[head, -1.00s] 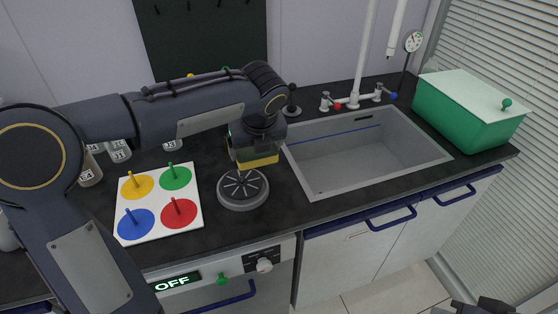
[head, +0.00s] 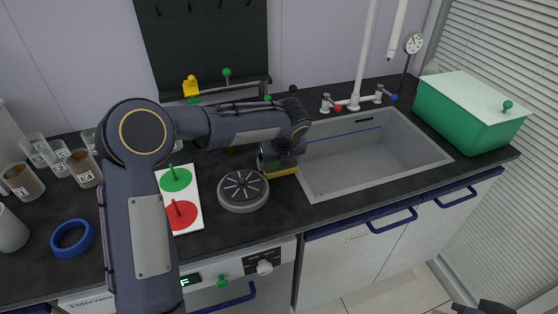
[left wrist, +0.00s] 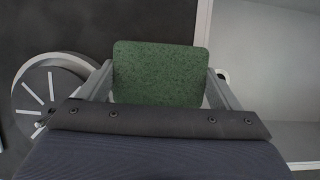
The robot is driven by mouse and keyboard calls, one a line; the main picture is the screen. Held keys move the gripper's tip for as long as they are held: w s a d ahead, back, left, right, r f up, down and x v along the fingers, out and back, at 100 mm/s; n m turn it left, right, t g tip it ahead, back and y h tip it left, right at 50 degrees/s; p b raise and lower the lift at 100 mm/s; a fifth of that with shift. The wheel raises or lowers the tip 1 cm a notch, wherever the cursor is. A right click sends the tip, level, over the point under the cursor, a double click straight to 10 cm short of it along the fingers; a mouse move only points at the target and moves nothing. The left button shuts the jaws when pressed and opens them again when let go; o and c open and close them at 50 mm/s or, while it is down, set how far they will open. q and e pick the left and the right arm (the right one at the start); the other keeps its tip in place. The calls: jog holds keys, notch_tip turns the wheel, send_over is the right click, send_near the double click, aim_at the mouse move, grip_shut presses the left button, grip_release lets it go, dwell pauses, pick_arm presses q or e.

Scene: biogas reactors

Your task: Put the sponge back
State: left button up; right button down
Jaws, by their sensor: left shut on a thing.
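The sponge (head: 283,172) shows its yellow side in the head view, low over the counter between the round grey burner-like disc (head: 243,191) and the sink (head: 372,152). In the left wrist view its green face (left wrist: 157,74) lies between the two fingers. My left gripper (head: 280,161) is shut on the sponge. Whether the sponge touches the counter I cannot tell. A dark part at the bottom right edge of the head view seems to be my right gripper (head: 482,307); its jaws cannot be made out.
A green box with a pale lid (head: 470,110) stands right of the sink. A white board (head: 190,220) with coloured pegged discs is partly hidden by my arm. Labelled beakers (head: 60,160) and a blue ring (head: 72,238) are at left. A tap (head: 353,103) stands behind the sink.

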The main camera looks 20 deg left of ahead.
pick_arm(q)
jog(key=o, duration=0.8)
jog(key=shift+r, duration=0.1)
jog(key=p+v, duration=0.1)
jog(key=v, duration=1.1)
